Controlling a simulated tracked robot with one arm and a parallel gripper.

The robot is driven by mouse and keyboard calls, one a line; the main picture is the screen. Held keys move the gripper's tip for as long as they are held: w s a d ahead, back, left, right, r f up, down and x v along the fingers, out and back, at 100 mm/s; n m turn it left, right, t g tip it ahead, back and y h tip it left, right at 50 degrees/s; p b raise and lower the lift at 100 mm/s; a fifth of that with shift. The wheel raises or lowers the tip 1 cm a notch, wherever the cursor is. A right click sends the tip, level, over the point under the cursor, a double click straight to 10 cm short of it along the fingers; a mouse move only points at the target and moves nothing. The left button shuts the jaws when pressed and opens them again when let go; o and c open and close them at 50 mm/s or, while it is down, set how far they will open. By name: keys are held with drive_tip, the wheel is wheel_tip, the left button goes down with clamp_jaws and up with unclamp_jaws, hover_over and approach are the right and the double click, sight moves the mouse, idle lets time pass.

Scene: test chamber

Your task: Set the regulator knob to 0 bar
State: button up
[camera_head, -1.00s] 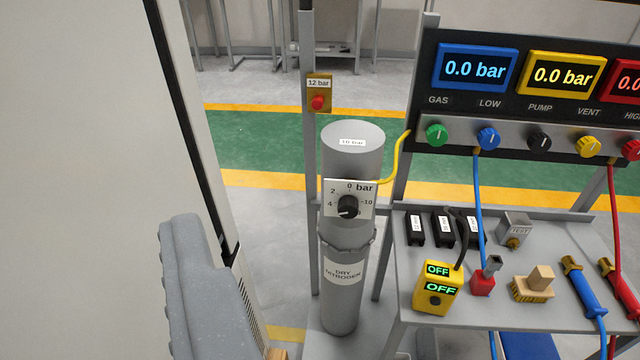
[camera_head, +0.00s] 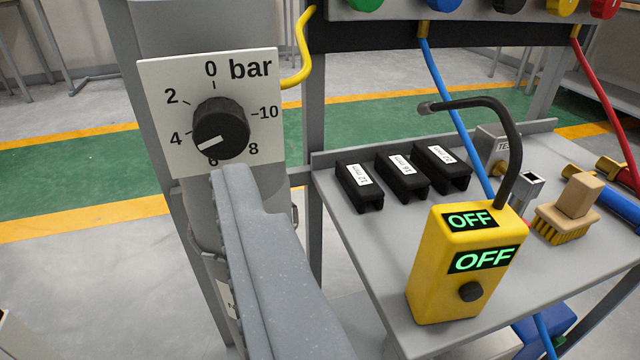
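The regulator knob (camera_head: 221,128) is black and round, on a white square dial plate (camera_head: 268,68) marked "bar" with 0 at the top. Its white pointer line points to the lower left, between 4 and 6. The plate is on the grey cylinder at the left. My gripper (camera_head: 236,178) shows as one grey finger shape reaching up from the bottom. Its tip is just below the knob and overlaps the plate's lower edge in the picture. I cannot tell whether it touches. A second finger is not visible, so the opening is hidden.
A grey table (camera_head: 385,290) at the right holds a yellow meter (camera_head: 440,290) reading OFF, several black blocks (camera_head: 402,172) and a brush (camera_head: 570,215). A yellow hose (camera_head: 302,50) runs beside the dial. Blue (camera_head: 445,95) and red (camera_head: 605,95) hoses hang at the right.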

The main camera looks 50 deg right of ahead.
wheel_tip(320, 180, down, 3)
drive_tip(key=d+h, duration=0.1)
drive_tip(key=d, duration=0.1)
approach(220, 136)
drive_tip(key=shift+g, duration=0.3)
drive_tip(key=shift+x, duration=2.35)
drive_tip(key=shift+w+d+r, duration=0.1)
drive_tip(key=shift+w+d, duration=0.1)
drive_tip(key=shift+w, duration=0.4)
drive_tip(key=shift+w+d+r, duration=0.1)
drive_tip(key=shift+w+d, duration=0.1)
drive_tip(key=shift+w, duration=0.1)
drive_tip(key=shift+x, duration=0.75)
drive_tip(key=shift+w+d, duration=0.4)
drive_tip(key=shift+w, duration=0.15)
drive_tip(key=shift+c, duration=0.3)
